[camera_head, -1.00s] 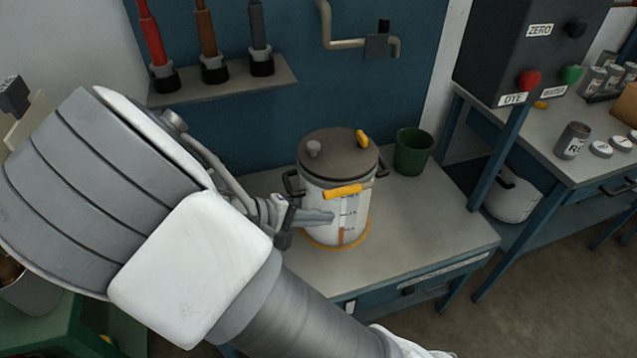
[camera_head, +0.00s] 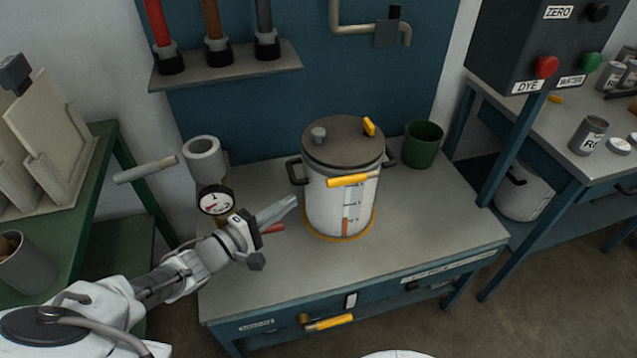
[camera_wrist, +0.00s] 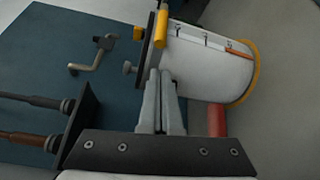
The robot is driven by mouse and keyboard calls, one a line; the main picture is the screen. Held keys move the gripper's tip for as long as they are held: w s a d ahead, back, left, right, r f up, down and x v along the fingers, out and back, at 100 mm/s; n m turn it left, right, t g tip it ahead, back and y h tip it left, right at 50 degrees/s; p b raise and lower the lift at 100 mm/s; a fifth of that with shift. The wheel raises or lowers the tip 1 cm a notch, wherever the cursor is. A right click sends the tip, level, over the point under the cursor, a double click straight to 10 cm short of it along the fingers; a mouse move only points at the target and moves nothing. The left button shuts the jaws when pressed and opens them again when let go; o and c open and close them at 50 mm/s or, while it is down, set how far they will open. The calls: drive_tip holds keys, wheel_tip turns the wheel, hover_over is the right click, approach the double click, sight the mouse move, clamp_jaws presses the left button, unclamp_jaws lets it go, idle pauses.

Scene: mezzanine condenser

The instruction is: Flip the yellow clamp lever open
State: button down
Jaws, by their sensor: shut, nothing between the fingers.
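The white pot (camera_head: 325,212) stands on the bench with a dark lid (camera_head: 345,150). A yellow lever (camera_head: 348,181) lies level across its front just under the lid. A second yellow piece (camera_head: 369,127) sticks up at the lid's right edge. I cannot tell for certain which is the clamp lever. In the wrist view the long yellow lever (camera_wrist: 162,28) lies beyond my fingertips. My gripper (camera_head: 291,204) is shut and empty, left of the pot and below lid height. It also shows in the wrist view (camera_wrist: 160,73), pointing towards the lid edge.
A gauge (camera_head: 215,200) and a red handle (camera_head: 272,229) are close to my gripper. A green cup (camera_head: 422,145) stands right of the pot. The bench's right front is clear. A yellow drawer handle (camera_head: 328,322) is below.

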sight(330, 176)
drive_tip(key=b+x, duration=0.1)
drive_tip(key=x, duration=0.9)
drive_tip(key=shift+b, duration=0.4)
drive_tip(key=shift+s, duration=0.15)
drive_tip(key=shift+s+d+n+t+y, duration=0.2)
drive_tip(key=shift+n+t+y, duration=0.1)
drive_tip(key=shift+y, duration=0.1)
